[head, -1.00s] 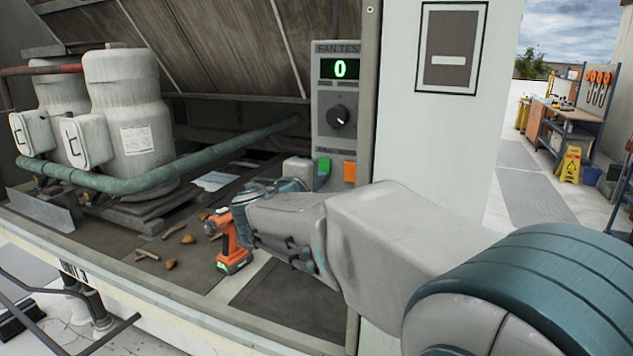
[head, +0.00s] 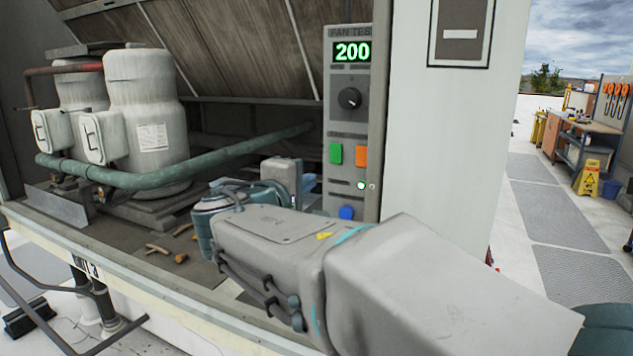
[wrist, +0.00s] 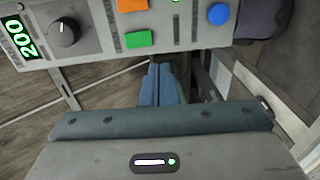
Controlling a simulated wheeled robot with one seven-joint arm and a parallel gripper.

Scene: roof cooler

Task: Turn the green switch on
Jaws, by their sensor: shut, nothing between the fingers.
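The green switch (head: 336,153) is a small green block on the grey fan test panel (head: 331,85), left of an orange one (head: 361,156). In the wrist view the green switch (wrist: 139,39) lies near the top, just beyond my fingertips. My gripper (wrist: 160,70) is shut and empty, its blue fingers together and pointing at the panel. A small gap shows between fingertips and switch in that view. In the head view my wrist and arm hide most of the gripper, which is below and left of the switch. The display (head: 352,51) reads 200.
White tanks (head: 150,120) and a green pipe (head: 230,150) stand left. Brown debris (head: 158,250) lies on the shelf. A white pillar (head: 430,150) stands right.

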